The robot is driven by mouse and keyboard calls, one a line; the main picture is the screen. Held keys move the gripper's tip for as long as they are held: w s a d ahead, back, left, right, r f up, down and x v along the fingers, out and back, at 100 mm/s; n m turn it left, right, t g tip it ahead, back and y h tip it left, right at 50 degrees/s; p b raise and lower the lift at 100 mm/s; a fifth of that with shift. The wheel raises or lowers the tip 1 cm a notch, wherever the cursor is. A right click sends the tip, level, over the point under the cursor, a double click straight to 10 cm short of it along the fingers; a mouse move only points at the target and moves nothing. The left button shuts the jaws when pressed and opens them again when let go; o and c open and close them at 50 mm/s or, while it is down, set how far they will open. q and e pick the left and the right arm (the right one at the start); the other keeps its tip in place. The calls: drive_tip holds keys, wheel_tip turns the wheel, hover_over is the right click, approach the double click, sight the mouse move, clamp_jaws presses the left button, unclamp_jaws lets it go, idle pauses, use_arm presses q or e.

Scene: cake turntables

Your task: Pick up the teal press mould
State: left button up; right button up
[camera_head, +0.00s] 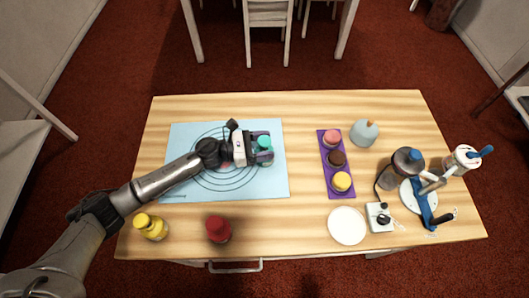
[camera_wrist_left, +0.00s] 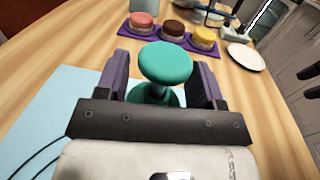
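The teal press mould (camera_head: 264,143) stands on the pale blue mat (camera_head: 272,186), within my left gripper (camera_head: 262,149). In the left wrist view the mould (camera_wrist_left: 165,63) shows a round flat top on a narrower stem above a wider base. The purple fingers of my left gripper (camera_wrist_left: 163,82) stand on either side of it. A gap shows between the right finger and the mould, so the gripper looks open around it. The lower part of the mould is partly hidden by the gripper body.
A purple tray (camera_head: 326,180) with pink, brown and yellow round pieces lies right of the mat. A white plate (camera_head: 347,226), a grey-blue bottle (camera_head: 364,133) and blue-handled equipment (camera_head: 424,205) stand farther right. Yellow (camera_head: 150,227) and red (camera_head: 218,229) bottles stand near the front edge.

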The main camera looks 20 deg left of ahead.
use_arm(q)
drive_tip(key=c, duration=0.9)
drive_tip(key=shift+r, duration=0.15)
